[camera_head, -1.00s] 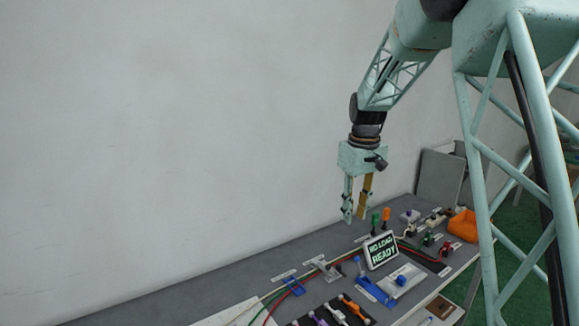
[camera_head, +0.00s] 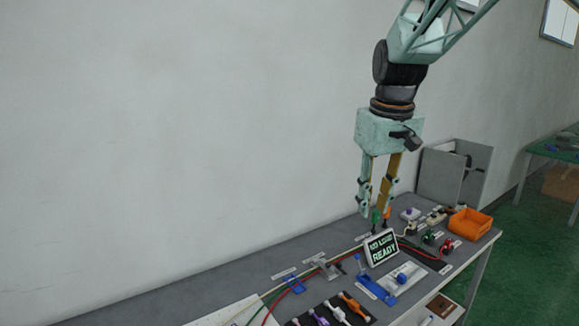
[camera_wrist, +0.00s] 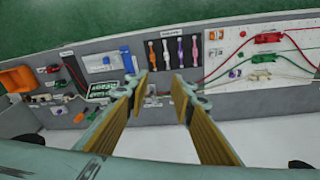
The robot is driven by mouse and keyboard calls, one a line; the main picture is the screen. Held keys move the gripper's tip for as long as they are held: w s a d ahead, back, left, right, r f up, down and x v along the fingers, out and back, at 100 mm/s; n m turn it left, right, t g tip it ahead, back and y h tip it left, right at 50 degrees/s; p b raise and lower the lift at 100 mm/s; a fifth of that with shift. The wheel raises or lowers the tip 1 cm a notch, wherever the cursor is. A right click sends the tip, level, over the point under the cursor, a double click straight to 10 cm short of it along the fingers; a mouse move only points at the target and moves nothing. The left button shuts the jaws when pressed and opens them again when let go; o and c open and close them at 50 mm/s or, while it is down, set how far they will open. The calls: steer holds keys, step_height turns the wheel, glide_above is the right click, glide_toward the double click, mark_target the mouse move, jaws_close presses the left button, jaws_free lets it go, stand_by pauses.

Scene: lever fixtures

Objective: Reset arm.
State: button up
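My gripper (camera_head: 375,208) hangs from my arm with its fingers pointing down, above the back part of the grey bench near the sign. Its two fingers stand apart with nothing between them. In the wrist view my gripper (camera_wrist: 162,82) also shows two separated fingers with ribbed yellow inner pads. Lever fixtures stand on the bench: a blue lever fixture (camera_head: 372,288), a grey lever fixture (camera_head: 326,267), and green and red lever fixtures (camera_head: 446,246) at the right. My gripper touches none of them as far as I can see.
A sign (camera_head: 381,248) reading "NO LOAD READY" stands on the bench (camera_head: 225,305). An orange bin (camera_head: 470,222) sits at the right end. A dark rack (camera_head: 330,311) holds coloured handles. Red and green cables cross the bench. A plain wall (camera_head: 180,130) rises behind.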

steer(key=s+r+m+t+b, duration=0.1)
steer(key=s+r, duration=0.1)
steer(key=s, duration=0.9)
steer(key=s+r+m, duration=0.1)
steer(key=s+r, duration=0.1)
steer(key=s, duration=0.8)
steer(key=s+f, duration=0.2)
steer(key=s, duration=0.7)
steer(key=s+f+m+t+b, duration=0.1)
steer(key=s+f, duration=0.2)
steer(key=s, duration=0.7)
steer(key=shift+b, duration=0.3)
